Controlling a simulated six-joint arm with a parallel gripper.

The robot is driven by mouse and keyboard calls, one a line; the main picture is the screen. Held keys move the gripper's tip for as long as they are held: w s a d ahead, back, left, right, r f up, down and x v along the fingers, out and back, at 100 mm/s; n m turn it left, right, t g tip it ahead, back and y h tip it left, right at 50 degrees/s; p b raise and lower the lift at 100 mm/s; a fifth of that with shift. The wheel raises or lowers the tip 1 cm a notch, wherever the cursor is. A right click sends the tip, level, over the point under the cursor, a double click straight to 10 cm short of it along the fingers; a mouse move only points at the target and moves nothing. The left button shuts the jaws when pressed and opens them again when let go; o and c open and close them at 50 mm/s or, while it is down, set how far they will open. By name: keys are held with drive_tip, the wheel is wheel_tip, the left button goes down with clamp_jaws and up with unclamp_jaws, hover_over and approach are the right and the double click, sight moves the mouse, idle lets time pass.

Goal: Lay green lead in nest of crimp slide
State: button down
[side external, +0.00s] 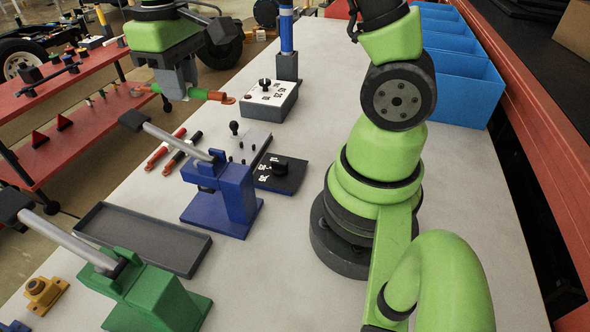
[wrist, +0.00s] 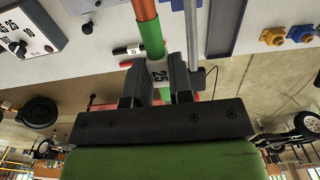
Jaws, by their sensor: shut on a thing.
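The green lead (side external: 196,93) is shut in my gripper (side external: 175,90), held level above the left edge of the table. It has an orange-red section and a copper-coloured ring end, pointing right in the side view. In the wrist view the green lead (wrist: 151,38) runs between the two dark fingers of my gripper (wrist: 158,82), with a white label marked 25. What looks like the crimp slide (side external: 245,146), a grey plate with a black ball knob, lies on the table beside the blue press (side external: 228,190). Its nest is too small to make out.
A red lead (side external: 165,150) and a black lead (side external: 183,153) lie nearby. A selector box (side external: 270,100) stands behind, before a blue-topped post (side external: 287,45). Press levers stick up leftward.

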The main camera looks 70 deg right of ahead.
drive_tip(key=s+d+f, duration=0.3)
drive_tip(key=d, duration=0.3)
drive_tip(key=s+d+f, duration=0.3)
drive_tip(key=s+d, duration=0.1)
drive_tip(key=d, duration=0.2)
approach(314, 155)
wheel_tip(314, 155, down, 7)
drive_tip(key=shift+f, duration=0.1)
drive_tip(key=c, duration=1)
unclamp_jaws()
